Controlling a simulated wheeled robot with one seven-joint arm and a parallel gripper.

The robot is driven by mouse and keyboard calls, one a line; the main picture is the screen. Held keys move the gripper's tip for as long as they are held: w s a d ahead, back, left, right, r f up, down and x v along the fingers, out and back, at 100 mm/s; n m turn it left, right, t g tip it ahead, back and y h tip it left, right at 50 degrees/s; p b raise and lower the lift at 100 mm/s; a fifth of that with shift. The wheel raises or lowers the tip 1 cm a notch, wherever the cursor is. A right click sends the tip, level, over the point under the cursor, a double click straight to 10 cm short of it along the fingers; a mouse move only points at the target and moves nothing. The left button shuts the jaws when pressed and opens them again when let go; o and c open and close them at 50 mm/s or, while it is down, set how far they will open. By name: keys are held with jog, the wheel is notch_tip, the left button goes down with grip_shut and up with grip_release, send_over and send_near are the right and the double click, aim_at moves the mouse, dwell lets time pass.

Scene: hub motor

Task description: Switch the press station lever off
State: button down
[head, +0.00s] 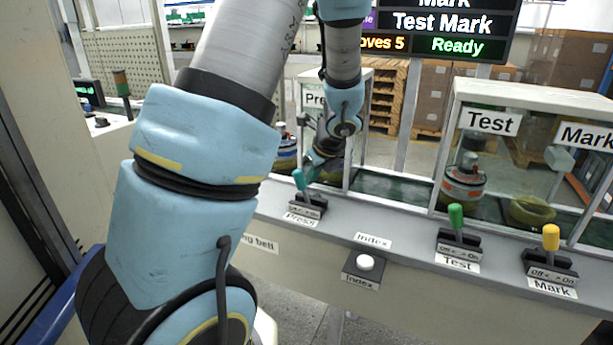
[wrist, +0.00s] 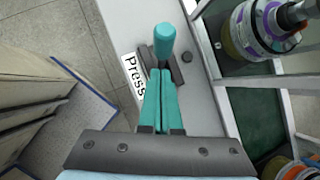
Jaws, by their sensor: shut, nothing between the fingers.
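The press station lever has a teal knob (head: 299,179) on a dark base above the Press label, on the grey front ledge. In the head view it leans a little left; I cannot tell its setting for sure. In the wrist view its rounded knob (wrist: 165,42) stands just beyond my fingertips. My gripper (wrist: 162,72) is shut and empty, its teal fingers together and pointing at the lever. I cannot tell whether they touch it. In the head view my gripper (head: 312,172) is small and partly hidden, just behind the knob.
To the right along the ledge are a white Index button (head: 365,262), a green Test lever (head: 455,217) and a yellow Mark lever (head: 551,238). Clear-panelled station housings stand behind, with a motor hub (head: 464,184) inside the Test one. A screen reads Test Mark, Ready.

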jog(key=v, duration=1)
jog(key=shift+s+r, duration=0.3)
jog(key=s+a+f+n+g+h, duration=0.1)
jog(key=s+a+n, duration=0.5)
jog(key=n, duration=0.7)
jog(key=s+a+f+n+g+h, duration=0.1)
jog(key=s+a+f+n+g, duration=0.2)
jog(key=a+n, duration=0.6)
jog(key=s+n, duration=0.2)
jog(key=n, duration=0.3)
jog(key=shift+s+h, duration=0.4)
jog(key=shift+f, duration=0.1)
